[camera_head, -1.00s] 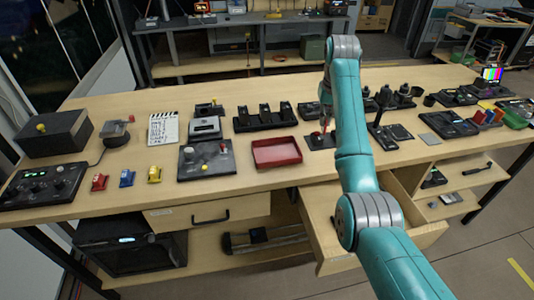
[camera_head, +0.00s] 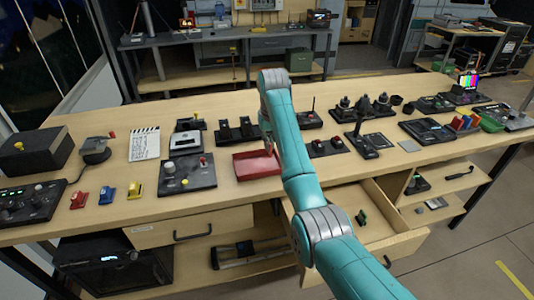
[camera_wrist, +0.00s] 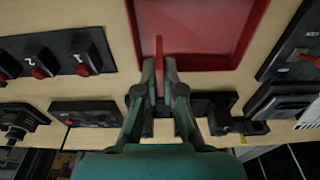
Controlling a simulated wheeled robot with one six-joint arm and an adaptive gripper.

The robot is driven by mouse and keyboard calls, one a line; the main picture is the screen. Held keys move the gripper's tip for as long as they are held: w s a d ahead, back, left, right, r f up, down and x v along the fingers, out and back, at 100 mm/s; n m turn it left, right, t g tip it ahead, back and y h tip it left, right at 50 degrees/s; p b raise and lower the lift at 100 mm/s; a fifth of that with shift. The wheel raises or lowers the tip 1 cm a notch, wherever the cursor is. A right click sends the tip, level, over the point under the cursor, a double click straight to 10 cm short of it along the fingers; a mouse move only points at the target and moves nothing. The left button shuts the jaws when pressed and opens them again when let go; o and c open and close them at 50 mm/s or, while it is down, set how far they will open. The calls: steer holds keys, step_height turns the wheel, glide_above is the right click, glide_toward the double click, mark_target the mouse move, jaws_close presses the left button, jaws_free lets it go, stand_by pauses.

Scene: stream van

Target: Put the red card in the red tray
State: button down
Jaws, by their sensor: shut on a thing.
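The red tray (camera_head: 241,170) lies on the table, partly hidden by my arm in the head view. It fills the top of the wrist view, its inside bare (camera_wrist: 200,25). My gripper (camera_wrist: 160,65) is shut on the red card (camera_wrist: 159,52), which shows edge-on as a thin upright strip. In the wrist view the card overlaps the tray's edge and floor. How high it is above the tray I cannot tell. In the head view the fingers and card are mostly hidden by my arm.
A black control panel with knobs (camera_head: 187,176) stands left of the tray. Black switch units (camera_head: 325,148) stand to its right, and a black holder (camera_head: 236,131) behind it. An open drawer (camera_head: 380,235) juts out below the table's front edge.

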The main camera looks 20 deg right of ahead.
mark_target(269, 152)
steer(key=shift+f, duration=2.1)
steer(key=shift+f, duration=0.15)
steer(key=c, duration=1.3)
jaws_free()
